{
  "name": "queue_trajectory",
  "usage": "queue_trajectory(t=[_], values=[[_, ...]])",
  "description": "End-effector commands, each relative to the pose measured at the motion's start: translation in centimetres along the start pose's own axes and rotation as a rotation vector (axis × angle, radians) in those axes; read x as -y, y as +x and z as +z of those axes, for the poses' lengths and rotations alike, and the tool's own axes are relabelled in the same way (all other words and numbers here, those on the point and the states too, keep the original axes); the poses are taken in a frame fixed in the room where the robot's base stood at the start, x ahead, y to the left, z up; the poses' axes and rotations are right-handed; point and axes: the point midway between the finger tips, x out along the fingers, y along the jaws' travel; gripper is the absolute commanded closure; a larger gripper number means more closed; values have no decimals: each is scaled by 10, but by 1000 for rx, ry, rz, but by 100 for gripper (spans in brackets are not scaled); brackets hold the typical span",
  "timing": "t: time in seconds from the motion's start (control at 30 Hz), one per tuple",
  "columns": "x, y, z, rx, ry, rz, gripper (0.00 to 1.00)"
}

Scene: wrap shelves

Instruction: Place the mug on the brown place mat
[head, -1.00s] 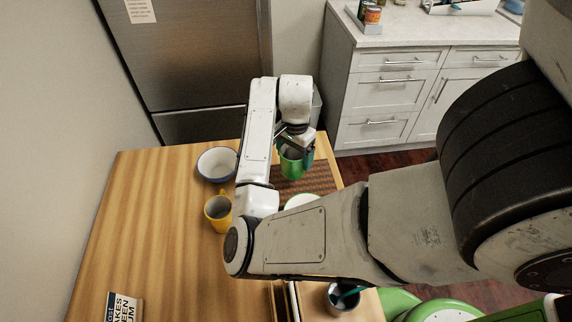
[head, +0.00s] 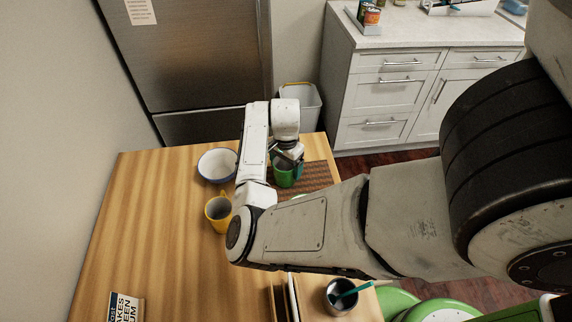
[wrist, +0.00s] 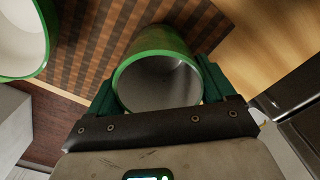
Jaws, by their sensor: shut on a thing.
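The green mug (head: 283,178) is upright in my gripper (head: 291,158) at the far part of the wooden table. My gripper is shut on it, with one green finger on each side of the mug in the wrist view (wrist: 157,75). The brown striped place mat (head: 316,177) lies at the table's far right, and the mug is over its left part. The mat also fills much of the wrist view (wrist: 95,40). Whether the mug's base touches the mat is hard to tell. My arm hides part of the mat.
A yellow mug (head: 216,211) and a white bowl with a blue rim (head: 215,167) stand left of my arm. A green-rimmed white vessel (wrist: 22,38) stands near the mat. A metal cup (head: 338,298) and a book (head: 124,307) are at the near side. The table's left is clear.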

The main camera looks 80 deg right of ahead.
Motion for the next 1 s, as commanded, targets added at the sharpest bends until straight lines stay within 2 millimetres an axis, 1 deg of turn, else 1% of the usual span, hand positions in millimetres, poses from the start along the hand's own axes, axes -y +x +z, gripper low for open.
queue_trajectory(t=[0.07, 0.1, 0.27, 0.5, 0.67, 0.77, 1.0], values=[[0, 2, 0, 0, 0, 0, 58], [0, 3, 0, 0, 0, 0, 16], [0, 2, 0, 0, 0, 0, 1], [0, 1, 0, 0, 0, 0, 0], [0, -10, 0, -1, 0, 0, 0], [1, -26, 0, -2, 2, -3, 0], [1, -76, 0, -1, 2, -4, 0]])
